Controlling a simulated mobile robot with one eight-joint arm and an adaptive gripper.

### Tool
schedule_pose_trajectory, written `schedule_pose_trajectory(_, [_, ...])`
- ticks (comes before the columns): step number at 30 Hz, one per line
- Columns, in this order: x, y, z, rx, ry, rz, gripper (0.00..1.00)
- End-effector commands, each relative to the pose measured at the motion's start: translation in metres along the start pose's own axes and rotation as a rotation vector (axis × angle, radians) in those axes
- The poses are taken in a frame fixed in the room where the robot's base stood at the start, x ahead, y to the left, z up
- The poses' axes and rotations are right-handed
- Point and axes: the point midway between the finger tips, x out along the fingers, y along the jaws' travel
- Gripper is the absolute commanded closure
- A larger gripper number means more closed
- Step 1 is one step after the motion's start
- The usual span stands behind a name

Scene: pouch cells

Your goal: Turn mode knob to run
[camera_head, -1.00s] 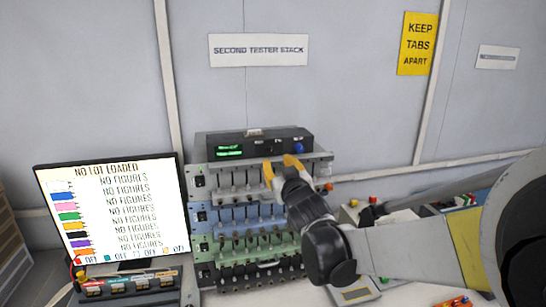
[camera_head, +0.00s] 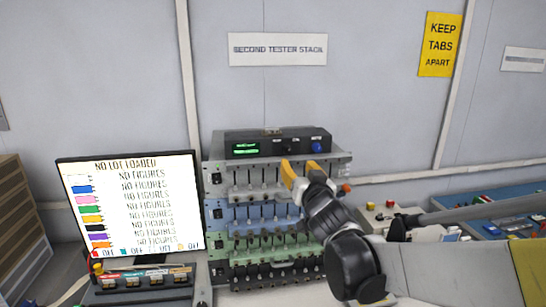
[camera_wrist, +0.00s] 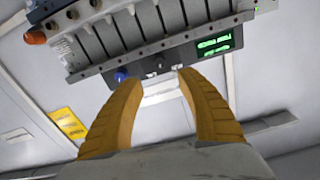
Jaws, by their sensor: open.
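The tester stack's black top unit (camera_head: 265,137) has a green-lit display (camera_head: 246,149), a dark knob (camera_head: 287,147) near its middle and a blue knob (camera_head: 318,146) at its right end. I cannot read which is the mode knob or its setting. My gripper (camera_head: 300,169) is open, its yellow fingers apart in front of the stack, just below the knobs in the head view. In the wrist view the stack appears upside down; the blue knob (camera_wrist: 120,76) is beyond the left fingertip. The open gripper (camera_wrist: 158,82) has nothing between its fingers.
Rows of cell channels (camera_head: 262,216) with protruding parts lie below the top unit. A monitor (camera_head: 130,207) reading "NO LOT LOADED" stands left. A control box with buttons (camera_head: 385,215) and blue trays (camera_head: 490,205) are at right.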

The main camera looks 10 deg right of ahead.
Motion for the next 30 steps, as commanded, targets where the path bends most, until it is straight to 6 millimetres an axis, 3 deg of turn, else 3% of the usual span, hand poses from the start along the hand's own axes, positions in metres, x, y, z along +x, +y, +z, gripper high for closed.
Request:
schedule_pose_trajectory(12, [0.073, 0.0, 0.001, 0.007, 0.0, 0.0, 0.55])
schedule_pose_trajectory(18, [0.099, 0.0, 0.0, 0.007, 0.0, 0.0, 0.55])
schedule_pose_trajectory(29, [0.106, 0.0, 0.0, 0.007, 0.0, 0.0, 0.55])
schedule_pose_trajectory(30, [0.106, 0.0, 0.0, 0.007, 0.0, 0.0, 0.6])
